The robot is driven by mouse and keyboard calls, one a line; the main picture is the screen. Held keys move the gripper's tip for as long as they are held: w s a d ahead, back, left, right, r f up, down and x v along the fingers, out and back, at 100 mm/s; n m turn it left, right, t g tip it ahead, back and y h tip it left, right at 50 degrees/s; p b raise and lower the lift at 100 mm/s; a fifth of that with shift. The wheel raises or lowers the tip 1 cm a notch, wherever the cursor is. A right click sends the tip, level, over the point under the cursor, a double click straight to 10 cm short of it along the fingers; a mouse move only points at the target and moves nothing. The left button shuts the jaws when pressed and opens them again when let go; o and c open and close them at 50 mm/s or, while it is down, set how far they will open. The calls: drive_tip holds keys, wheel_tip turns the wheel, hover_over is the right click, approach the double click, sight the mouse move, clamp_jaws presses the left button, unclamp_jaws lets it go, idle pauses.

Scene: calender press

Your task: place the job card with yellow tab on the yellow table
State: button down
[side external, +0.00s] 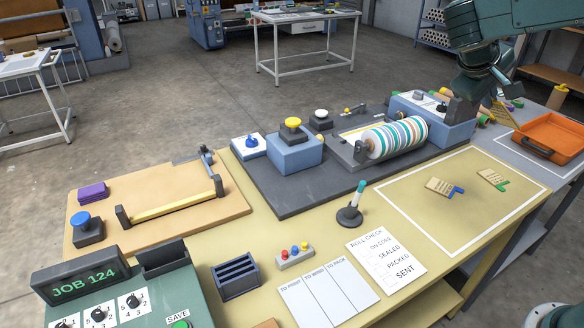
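Two tan job cards lie flat inside the white outline on the yellow table (420,215). One card (438,185) has a blue tab and the other (490,178) has a green tab. I cannot make out a yellow tab on any card. My gripper (494,97) is at the upper right, above the grey table and left of the orange tray. Its fingers are small and partly hidden by my wrist, so their opening is unclear. A tan piece (503,114) shows just below it; I cannot tell whether it is a card or whether it is held.
An orange tray (541,147) stands on the grey table (502,148) at right. The calender press with its striped roll (395,137) stands left of my gripper. A pen in a stand (350,213) and a roll check sheet (385,263) are in front. The outlined area has bare room.

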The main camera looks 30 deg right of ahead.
wheel_tip(320, 180, down, 17)
drive_tip(key=h, duration=0.1)
drive_tip(key=shift+f+g, duration=0.15)
drive_tip(key=shift+g, duration=0.25)
drive_tip(key=shift+f, duration=0.15)
drive_tip(key=shift+f, duration=4.85)
drive_tip(key=c, duration=1.8)
unclamp_jaws()
drive_tip(key=shift+w+a+r, duration=0.1)
drive_tip(key=shift+a, duration=0.05)
